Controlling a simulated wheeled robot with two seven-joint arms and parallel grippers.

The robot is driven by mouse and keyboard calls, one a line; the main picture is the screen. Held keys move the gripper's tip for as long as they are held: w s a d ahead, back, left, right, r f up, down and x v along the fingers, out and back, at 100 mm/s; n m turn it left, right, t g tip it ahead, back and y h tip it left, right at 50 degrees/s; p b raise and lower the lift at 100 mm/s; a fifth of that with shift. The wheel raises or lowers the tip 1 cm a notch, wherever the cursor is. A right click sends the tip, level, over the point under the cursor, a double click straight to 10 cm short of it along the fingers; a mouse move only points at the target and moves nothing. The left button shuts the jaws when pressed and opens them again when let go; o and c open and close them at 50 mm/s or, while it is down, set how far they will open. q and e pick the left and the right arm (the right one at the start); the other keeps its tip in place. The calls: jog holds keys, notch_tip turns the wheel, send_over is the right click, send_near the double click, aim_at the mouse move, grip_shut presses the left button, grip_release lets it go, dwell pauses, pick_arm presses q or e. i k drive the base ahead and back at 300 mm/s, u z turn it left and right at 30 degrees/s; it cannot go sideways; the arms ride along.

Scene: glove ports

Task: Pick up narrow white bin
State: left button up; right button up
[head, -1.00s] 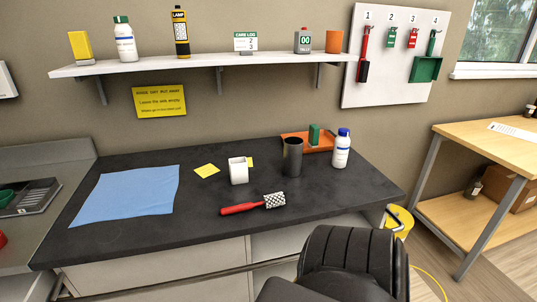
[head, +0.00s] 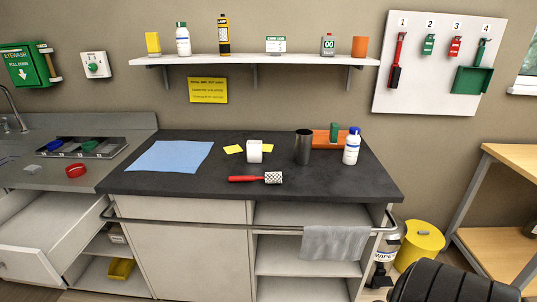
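A small, narrow white bin (head: 254,151) stands upright on the dark worktop (head: 330,188), near its middle. A yellow note lies beside it, and a dark grey cylinder (head: 303,147) stands to its right. A red-handled brush or roller (head: 257,178) lies in front of it. Neither of my grippers is in view.
A blue cloth (head: 168,157) lies on the left of the worktop. A white bottle (head: 352,146) and an orange tray (head: 320,139) are at the right. A rail with a grey towel (head: 335,243) runs along the front. An open drawer (head: 45,235) juts out at left. A black ribbed object (head: 447,285) blocks the lower right.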

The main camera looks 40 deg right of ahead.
aim_at(254, 148)
jog(key=z, duration=2.15)
jog(key=i, duration=0.45)
jog(key=u, duration=0.05)
